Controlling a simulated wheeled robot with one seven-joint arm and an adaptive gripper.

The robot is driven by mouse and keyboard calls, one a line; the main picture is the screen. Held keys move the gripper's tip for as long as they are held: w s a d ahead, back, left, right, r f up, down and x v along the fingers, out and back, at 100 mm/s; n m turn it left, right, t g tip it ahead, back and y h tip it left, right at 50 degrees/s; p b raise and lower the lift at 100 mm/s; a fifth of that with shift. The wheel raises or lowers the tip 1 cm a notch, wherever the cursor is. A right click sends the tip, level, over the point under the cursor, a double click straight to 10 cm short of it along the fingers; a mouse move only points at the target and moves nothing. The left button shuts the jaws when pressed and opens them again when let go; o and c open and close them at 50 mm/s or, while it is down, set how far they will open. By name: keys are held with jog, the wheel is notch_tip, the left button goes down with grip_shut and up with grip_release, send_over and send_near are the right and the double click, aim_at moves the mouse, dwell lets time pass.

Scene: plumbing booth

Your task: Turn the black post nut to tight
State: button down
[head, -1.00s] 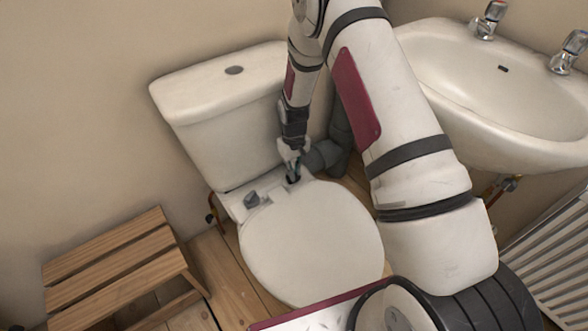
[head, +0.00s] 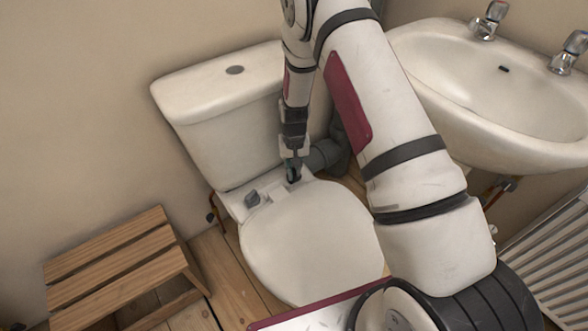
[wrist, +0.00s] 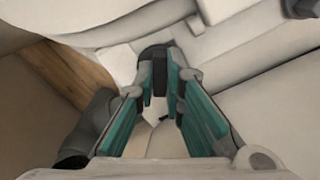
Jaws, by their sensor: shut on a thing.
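The black post nut (wrist: 153,51) is a small dark round piece at the back of the closed white toilet seat lid (head: 312,240). In the wrist view it sits between the tips of my teal-padded fingers. My gripper (head: 293,172) points down at the right-hand hinge post in the head view and is shut on the nut. It also shows in the wrist view (wrist: 160,82). The fingers hide much of the nut, and its tightness cannot be seen. A grey hinge piece (head: 251,199) stands to the left on the toilet's back ledge.
The white cistern (head: 225,120) rises close behind my gripper. A grey waste pipe (head: 327,155) is just to its right. A basin (head: 480,100) and a radiator (head: 555,250) stand at the right. A wooden stool (head: 115,260) is at the left.

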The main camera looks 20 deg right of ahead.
aim_at(294, 172)
jog(key=shift+s+f, duration=0.15)
jog(key=shift+s, duration=0.15)
jog(key=c, duration=1.5)
grip_release()
jog(key=shift+o, duration=0.2)
jog(key=shift+w, duration=0.1)
jog(key=shift+w, duration=0.1)
jog(key=shift+r, duration=0.3)
notch_tip(294, 172, up, 12)
jog(key=shift+f, duration=0.25)
jog(key=shift+r, duration=0.1)
